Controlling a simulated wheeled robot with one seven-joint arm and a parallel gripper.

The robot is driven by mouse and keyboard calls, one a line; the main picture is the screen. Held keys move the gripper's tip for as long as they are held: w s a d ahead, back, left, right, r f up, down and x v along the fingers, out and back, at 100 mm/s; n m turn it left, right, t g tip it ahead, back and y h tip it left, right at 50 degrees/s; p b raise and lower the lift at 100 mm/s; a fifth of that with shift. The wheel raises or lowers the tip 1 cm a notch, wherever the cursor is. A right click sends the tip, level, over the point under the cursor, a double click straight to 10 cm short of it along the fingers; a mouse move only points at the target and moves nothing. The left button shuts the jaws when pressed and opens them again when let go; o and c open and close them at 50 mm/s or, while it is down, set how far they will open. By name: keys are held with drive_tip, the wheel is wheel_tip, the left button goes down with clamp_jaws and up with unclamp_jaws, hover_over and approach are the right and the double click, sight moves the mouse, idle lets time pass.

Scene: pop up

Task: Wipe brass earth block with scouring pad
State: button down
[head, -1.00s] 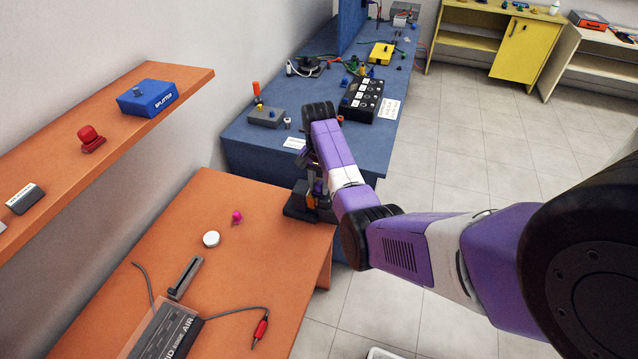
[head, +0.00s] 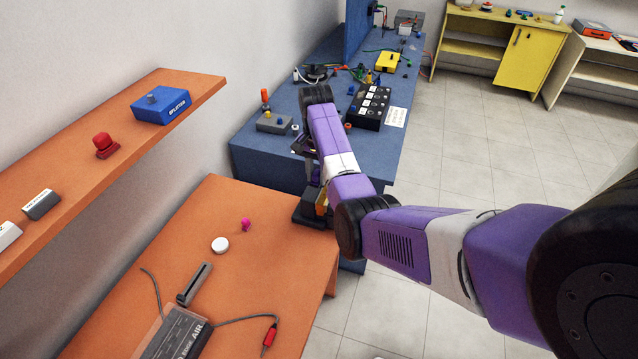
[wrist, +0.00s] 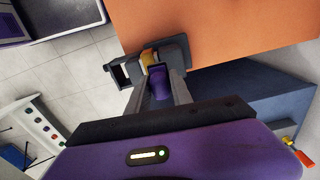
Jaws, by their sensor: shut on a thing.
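The brass earth block (wrist: 147,58) is a small yellow-gold piece on a dark grey base (wrist: 173,52) at the edge of the orange table. It also shows in the head view (head: 321,203), partly behind my arm. My gripper (wrist: 159,90) is shut on a small purple pad, which I take to be the scouring pad (wrist: 160,80). The pad is right beside the brass piece in the wrist view and overlaps it. I cannot tell whether they touch. In the head view my gripper (head: 311,170) is just above the base, and its fingertips are hard to make out.
The orange table (head: 225,300) holds a white disc (head: 220,245), a pink knob (head: 246,225) and a cable with a red plug (head: 269,337). A blue bench (head: 265,150) with several devices stands behind. An orange shelf (head: 130,115) hangs at left. Tiled floor lies right.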

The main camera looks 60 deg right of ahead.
drive_tip(key=shift+r, duration=1.1)
